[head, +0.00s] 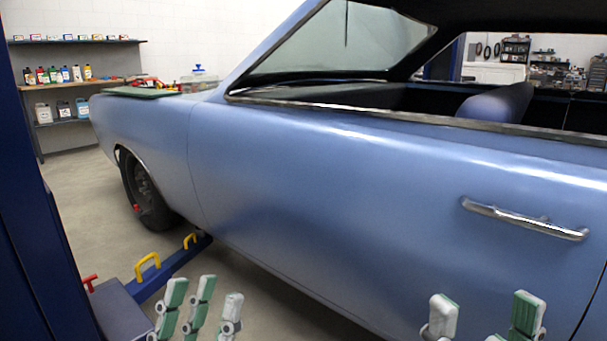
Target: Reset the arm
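My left gripper (203,300) shows at the bottom left, with green and pale grey fingers pointing up. Its fingers stand apart with floor visible between them, and nothing is held. My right gripper (485,318) shows at the bottom right, cut off by the frame edge. Its fingers are spread wide, with only the car's side behind them and nothing held. The rest of both arms is out of view.
A blue car (330,190) fills most of the view, its door handle (525,219) above my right gripper. A blue lift post (25,200) and lift arm (165,272) stand at left. Shelves (85,85) with bottles stand behind. Floor is free at left.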

